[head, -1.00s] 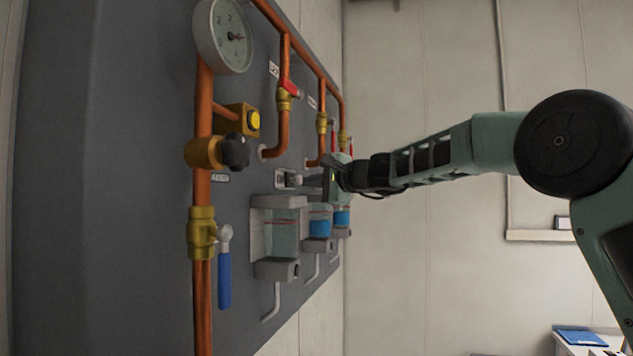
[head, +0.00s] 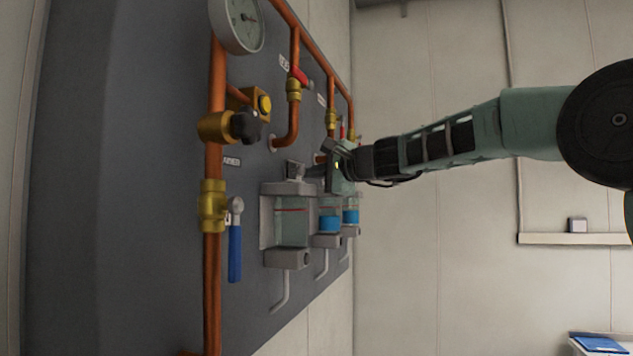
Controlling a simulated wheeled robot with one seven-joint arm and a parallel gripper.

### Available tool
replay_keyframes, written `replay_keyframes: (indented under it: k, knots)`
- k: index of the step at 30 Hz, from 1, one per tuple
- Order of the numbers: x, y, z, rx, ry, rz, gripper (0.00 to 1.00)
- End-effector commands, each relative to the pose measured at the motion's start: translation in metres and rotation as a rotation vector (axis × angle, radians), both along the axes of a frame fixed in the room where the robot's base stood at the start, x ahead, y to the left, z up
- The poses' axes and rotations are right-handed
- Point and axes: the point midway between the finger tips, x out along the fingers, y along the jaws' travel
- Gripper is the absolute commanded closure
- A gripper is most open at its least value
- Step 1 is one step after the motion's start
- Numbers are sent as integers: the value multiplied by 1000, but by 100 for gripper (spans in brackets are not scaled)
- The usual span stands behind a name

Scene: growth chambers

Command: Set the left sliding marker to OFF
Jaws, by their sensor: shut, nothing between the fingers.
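The left sliding marker (head: 294,168) is a small grey piece on the panel, just above the leftmost clear chamber (head: 291,226). My gripper (head: 313,172) reaches in from the right with its fingers shut and empty. The fingertips are at the right side of the marker; I cannot tell if they touch it. The marker's lettering is too small to read, so its setting cannot be told.
Copper pipes with brass valves run over the grey panel. A gauge (head: 237,23), a black knob (head: 246,125) and a blue lever (head: 235,253) are left of the marker. Two chambers with blue contents (head: 329,223) stand behind the left one. Free room lies right of the panel.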

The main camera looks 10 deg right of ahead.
Motion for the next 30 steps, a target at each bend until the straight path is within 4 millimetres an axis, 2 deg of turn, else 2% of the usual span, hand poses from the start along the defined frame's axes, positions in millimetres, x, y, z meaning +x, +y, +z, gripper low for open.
replay_keyframes:
  k: [9, 14, 30]
  knots:
    - [-2, 1, 1, 0, -1, 4, 100]
    - [-14, -7, 0, -1, -4, 4, 100]
    - [-115, -73, 4, -2, -3, -2, 100]
